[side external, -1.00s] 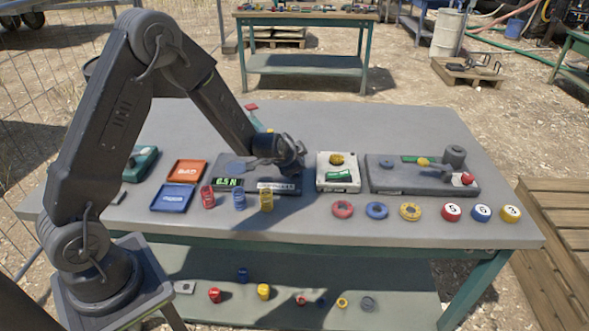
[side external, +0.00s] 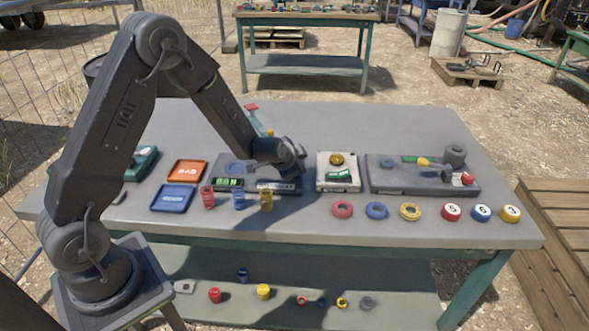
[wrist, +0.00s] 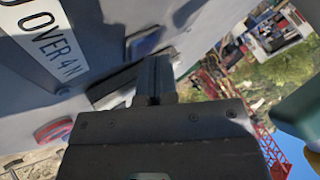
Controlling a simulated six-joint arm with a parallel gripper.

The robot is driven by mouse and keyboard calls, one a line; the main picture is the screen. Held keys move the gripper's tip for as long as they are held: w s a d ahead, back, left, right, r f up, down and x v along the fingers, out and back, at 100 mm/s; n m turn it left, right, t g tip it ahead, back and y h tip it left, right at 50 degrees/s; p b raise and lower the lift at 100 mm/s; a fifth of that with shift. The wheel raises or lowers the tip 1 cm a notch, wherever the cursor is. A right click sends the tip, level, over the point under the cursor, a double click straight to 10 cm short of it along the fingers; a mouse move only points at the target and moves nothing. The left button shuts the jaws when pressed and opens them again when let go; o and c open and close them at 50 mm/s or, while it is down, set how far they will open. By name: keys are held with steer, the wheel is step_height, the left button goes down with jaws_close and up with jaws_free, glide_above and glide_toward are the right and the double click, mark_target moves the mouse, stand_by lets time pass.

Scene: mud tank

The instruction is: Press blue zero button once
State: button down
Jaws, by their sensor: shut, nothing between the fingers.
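My gripper (side external: 292,182) is over the right part of the dark force-gauge panel (side external: 222,168), its fingers pointing down. In the wrist view my gripper (wrist: 155,78) is shut and empty, its fingertips close to the panel surface. The panel carries a round grey-blue pad, a green display (side external: 228,183) and a pale label strip. The wrist view shows part of this label (wrist: 42,42), reading "OVER 4 N". Contact with the panel cannot be told.
Left of the panel are an orange tray (side external: 187,172) and a blue tray (side external: 174,197). Red, blue and yellow coil pieces (side external: 239,200) stand along its front. A pale box (side external: 338,172) stands close to the right. Rings and numbered discs lie farther right.

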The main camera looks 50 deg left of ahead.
stand_by(0.3)
steer(key=shift+r, duration=0.9)
steer(key=shift+r, duration=2.5)
